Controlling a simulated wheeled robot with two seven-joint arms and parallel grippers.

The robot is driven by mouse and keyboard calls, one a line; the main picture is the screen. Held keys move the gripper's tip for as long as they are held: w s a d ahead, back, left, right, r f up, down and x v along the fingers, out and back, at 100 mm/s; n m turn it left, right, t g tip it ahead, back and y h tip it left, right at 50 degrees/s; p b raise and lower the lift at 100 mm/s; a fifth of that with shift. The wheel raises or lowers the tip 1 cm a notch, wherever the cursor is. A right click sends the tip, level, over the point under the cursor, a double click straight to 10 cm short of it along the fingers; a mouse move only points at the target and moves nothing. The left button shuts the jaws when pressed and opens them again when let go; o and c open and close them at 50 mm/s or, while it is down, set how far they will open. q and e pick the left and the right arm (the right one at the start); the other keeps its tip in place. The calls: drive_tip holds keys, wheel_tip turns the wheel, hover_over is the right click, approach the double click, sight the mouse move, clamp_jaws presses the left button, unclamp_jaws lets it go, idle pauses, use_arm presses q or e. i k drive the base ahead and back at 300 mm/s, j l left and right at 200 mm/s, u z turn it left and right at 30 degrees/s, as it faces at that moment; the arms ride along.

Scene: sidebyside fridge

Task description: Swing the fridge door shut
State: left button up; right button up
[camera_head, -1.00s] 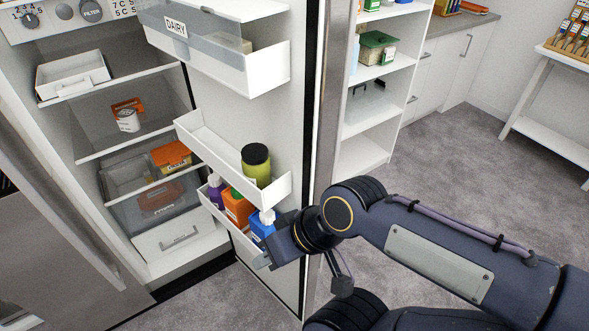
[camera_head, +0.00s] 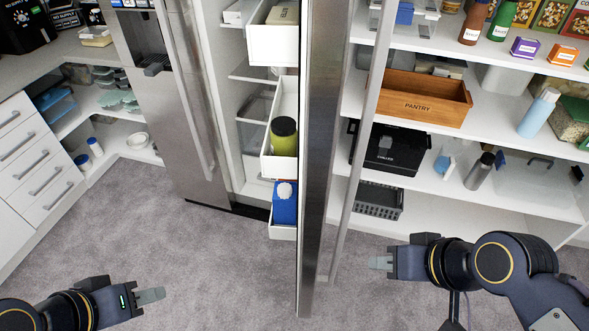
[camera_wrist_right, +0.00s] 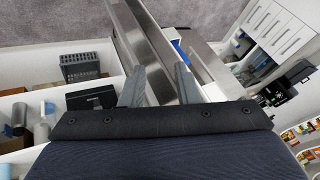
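The fridge door (camera_head: 322,150) stands open, seen nearly edge-on in the head view. Its steel outer face turns right and its long bar handle (camera_head: 362,120) runs down that side. Its inner bins (camera_head: 268,165) face the fridge interior on the left. My right gripper (camera_head: 380,262) is just right of the door's lower part, on the handle side. In the right wrist view its two fingers (camera_wrist_right: 158,87) are apart, with the steel door (camera_wrist_right: 160,55) beyond them; contact is not clear. My left gripper (camera_head: 150,296) is low at the left, over the floor; its finger gap is not clear.
A pantry shelf (camera_head: 470,185) with a wooden crate (camera_head: 420,97), bottles and bins stands close behind the door on the right. The other, closed steel door (camera_head: 178,110) is left of the opening. Grey floor (camera_head: 215,250) is clear in front.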

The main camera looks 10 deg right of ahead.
sight(319, 47)
drive_tip(key=i+l+u, duration=0.15)
drive_tip(key=l, duration=1.2)
drive_tip(key=k, duration=0.05)
